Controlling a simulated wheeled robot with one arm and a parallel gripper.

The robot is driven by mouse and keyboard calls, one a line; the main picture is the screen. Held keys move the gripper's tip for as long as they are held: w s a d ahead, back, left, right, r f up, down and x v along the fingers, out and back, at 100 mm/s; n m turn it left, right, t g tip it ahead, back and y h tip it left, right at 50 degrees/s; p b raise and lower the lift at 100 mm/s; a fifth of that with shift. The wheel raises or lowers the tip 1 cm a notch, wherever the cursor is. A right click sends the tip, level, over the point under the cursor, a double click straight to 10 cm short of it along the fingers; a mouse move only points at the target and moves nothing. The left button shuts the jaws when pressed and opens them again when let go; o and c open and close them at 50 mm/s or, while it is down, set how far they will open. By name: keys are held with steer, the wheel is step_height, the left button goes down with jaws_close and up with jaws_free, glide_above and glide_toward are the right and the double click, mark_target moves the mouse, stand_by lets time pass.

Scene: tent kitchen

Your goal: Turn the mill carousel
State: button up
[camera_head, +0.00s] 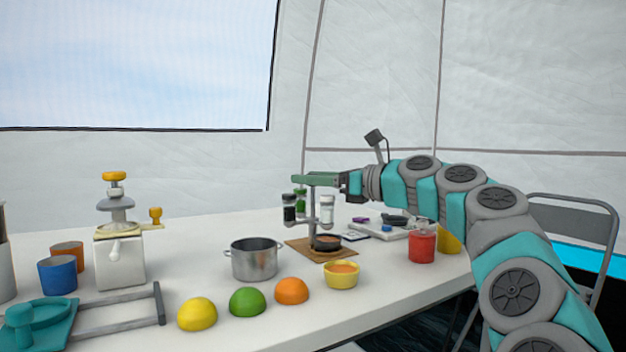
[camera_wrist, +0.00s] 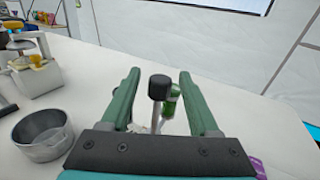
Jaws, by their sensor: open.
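The mill carousel (camera_head: 312,210) stands on the table, a grey post with arms bearing several small jars. A dark-filled jar (camera_head: 289,208), a green-filled jar (camera_head: 300,200) and a white-filled jar (camera_head: 327,208) show. My gripper (camera_head: 303,179) is level at the top of the carousel, its green fingers open. In the wrist view, a black knob (camera_wrist: 158,87) on a grey stem is between the open fingers (camera_wrist: 160,78), with gaps at both sides. A green jar (camera_wrist: 172,100) shows just behind it. The lower carousel is mostly hidden there.
A wooden board (camera_head: 297,246) with a small dark bowl (camera_head: 326,242) lies at the carousel's foot. A steel pot (camera_head: 254,260) stands to the left, a yellow bowl (camera_head: 341,277) in front. A red jar (camera_head: 422,246) stands under my arm. The tent wall rises behind.

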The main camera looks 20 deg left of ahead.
jaws_close()
stand_by(0.5)
